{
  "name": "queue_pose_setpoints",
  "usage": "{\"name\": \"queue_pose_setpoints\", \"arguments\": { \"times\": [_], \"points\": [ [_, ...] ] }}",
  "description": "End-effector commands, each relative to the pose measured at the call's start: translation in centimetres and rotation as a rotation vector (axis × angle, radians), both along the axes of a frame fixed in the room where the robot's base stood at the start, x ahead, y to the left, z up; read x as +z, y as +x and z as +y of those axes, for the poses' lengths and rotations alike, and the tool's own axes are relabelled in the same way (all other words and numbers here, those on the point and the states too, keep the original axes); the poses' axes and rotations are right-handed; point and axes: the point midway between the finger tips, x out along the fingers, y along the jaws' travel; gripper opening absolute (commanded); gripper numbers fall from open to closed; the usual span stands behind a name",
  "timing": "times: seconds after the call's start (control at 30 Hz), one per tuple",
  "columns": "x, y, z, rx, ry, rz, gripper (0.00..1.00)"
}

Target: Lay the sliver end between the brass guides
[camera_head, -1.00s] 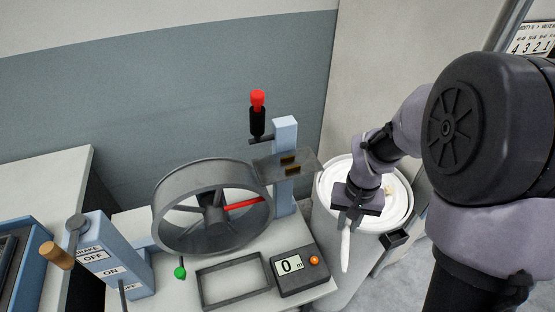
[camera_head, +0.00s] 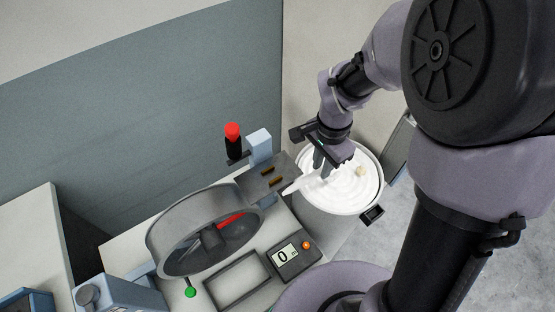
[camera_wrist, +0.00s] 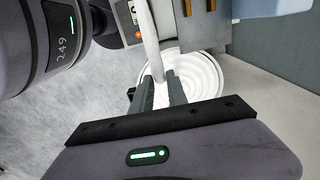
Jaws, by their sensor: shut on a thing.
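My gripper (camera_head: 322,165) is shut on the white sliver end (camera_head: 299,184), above the can of coiled sliver (camera_head: 342,209). The sliver points left from the fingers, its tip near the right edge of the dark guide plate. Two small brass guides (camera_head: 267,175) stand on that plate, a little left of the tip. In the wrist view the sliver (camera_wrist: 148,45) runs up from between the fingers (camera_wrist: 163,92), and the brass guides (camera_wrist: 211,5) show at the top edge. I cannot tell the sliver's height over the plate.
A grey wheel (camera_head: 173,225) with a red spoke stands left of the plate. A red-tipped black handle (camera_head: 233,140) rises behind the plate, beside a blue post (camera_head: 259,147). A counter (camera_head: 290,259) reading 0 and an empty grey frame (camera_head: 238,281) lie in front.

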Motion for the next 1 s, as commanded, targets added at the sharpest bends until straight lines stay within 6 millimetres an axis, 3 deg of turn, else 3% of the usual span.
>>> {"name": "queue_pose_setpoints", "arguments": {
  "times": [0.1,0.2,0.43,0.6,0.97,1.0],
  "points": [
    [-0.5,1.7,4.0,0.008,0.0,0.0,0.0],
    [-0.7,2.7,6.4,0.007,0.0,-0.001,0.0],
    [-1.0,3.9,9.2,0.005,-0.001,-0.001,0.0],
    [-4.5,3.9,9.2,0.002,-0.002,0.002,0.0],
    [-5.0,3.9,9.2,0.003,0.0,-0.001,0.0],
    [-4.8,3.9,9.2,0.003,0.0,-0.001,0.27]
  ]
}}
